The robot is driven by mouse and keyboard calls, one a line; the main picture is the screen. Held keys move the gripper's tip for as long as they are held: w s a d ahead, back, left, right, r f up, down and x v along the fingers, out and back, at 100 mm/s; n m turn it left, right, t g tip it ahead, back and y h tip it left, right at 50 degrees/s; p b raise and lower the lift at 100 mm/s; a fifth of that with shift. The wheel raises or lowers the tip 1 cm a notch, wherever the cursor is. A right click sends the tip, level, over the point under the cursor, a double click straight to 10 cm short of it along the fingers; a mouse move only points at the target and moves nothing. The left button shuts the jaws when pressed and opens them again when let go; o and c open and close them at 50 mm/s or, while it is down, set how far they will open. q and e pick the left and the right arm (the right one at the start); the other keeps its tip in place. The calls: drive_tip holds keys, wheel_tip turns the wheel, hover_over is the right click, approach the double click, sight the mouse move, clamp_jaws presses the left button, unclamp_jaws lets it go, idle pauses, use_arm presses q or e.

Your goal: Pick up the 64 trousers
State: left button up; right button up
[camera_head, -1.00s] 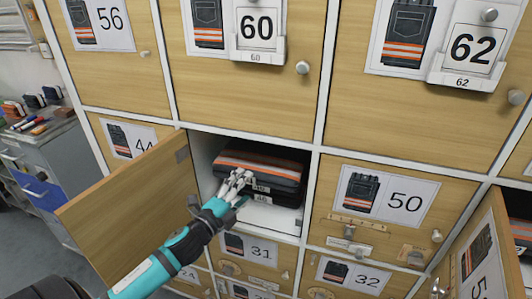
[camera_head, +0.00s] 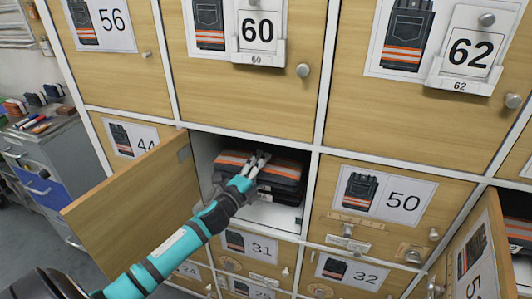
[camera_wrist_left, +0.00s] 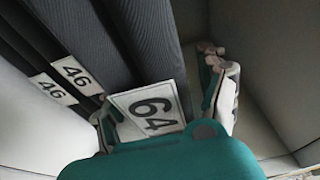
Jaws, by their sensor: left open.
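Dark folded trousers with orange and light stripes lie stacked in an open locker compartment (camera_head: 266,216). In the left wrist view, the trousers tagged 64 (camera_wrist_left: 155,45) lie at the right end of the stack, beside two pairs tagged 46 (camera_wrist_left: 62,55). The 64 pair appears to be the top one (camera_head: 288,168) in the head view. My left gripper (camera_head: 262,157) reaches into the compartment at the stack's front. In the wrist view its open fingers (camera_wrist_left: 160,85) stand on either side of the 64 tag, with a gap at the right finger. My right gripper is out of view.
The compartment's wooden door (camera_head: 130,205) stands open to the left, close to my left arm. Closed doors marked 60 (camera_head: 245,100), 50 (camera_head: 385,205) and 31 (camera_head: 255,247) surround it. Another door (camera_head: 475,255) stands open at lower right. A grey cabinet (camera_head: 50,165) stands at left.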

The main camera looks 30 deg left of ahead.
use_arm(q)
clamp_jaws()
drive_tip(key=shift+r, duration=0.1)
idle(0.4)
drive_tip(key=shift+r, duration=0.1)
